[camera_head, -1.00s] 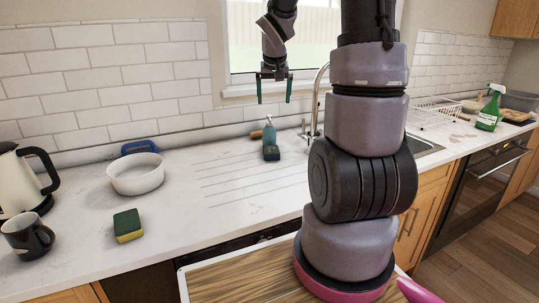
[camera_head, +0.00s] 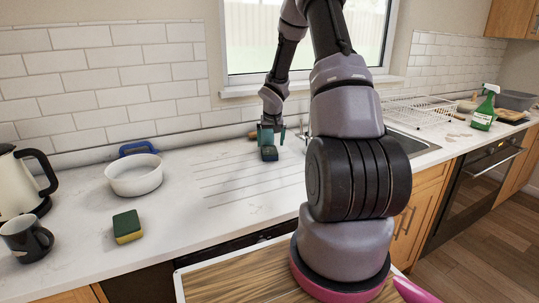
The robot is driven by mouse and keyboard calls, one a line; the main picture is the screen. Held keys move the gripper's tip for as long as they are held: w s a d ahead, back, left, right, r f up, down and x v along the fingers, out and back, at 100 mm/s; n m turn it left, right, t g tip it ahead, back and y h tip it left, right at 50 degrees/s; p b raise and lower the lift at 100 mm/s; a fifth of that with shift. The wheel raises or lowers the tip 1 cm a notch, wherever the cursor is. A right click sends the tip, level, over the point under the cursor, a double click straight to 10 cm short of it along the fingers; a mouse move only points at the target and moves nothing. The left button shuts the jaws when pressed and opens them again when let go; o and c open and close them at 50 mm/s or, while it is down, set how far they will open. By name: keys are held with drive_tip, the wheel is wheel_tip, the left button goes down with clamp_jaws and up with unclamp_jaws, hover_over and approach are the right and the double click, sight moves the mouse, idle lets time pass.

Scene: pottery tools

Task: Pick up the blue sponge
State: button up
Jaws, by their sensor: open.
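A small dark block with a blue-teal side (camera_head: 269,154), which looks like the blue sponge, lies on the white counter near the back wall. My gripper (camera_head: 270,136) is open and lowered right over it. Its teal fingers sit to the left and right of the block's rear part. I cannot tell whether they touch it. The teal bottle-like thing that stood just behind the block is now mostly hidden by my gripper.
A green-and-yellow sponge (camera_head: 127,226) lies at the front left. A white bowl (camera_head: 134,176), a blue-handled thing (camera_head: 138,147), a black mug (camera_head: 26,239) and a kettle (camera_head: 20,184) stand left. A dish rack (camera_head: 420,112) and green spray bottle (camera_head: 484,110) are right. The middle counter is clear.

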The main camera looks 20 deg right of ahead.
sight(270, 151)
drive_tip(key=x, duration=0.5)
drive_tip(key=c, duration=0.6)
drive_tip(key=shift+r, duration=0.1)
drive_tip(key=shift+r, duration=0.9)
drive_tip(key=shift+v, duration=0.9)
drive_tip(key=s+a, duration=0.1)
drive_tip(key=s, duration=0.4)
drive_tip(key=s+a, duration=0.2)
drive_tip(key=s, duration=0.4)
drive_tip(key=s+a, duration=0.2)
drive_tip(key=s, duration=0.3)
drive_tip(key=shift+s+a, duration=0.2)
drive_tip(key=shift+s, duration=0.05)
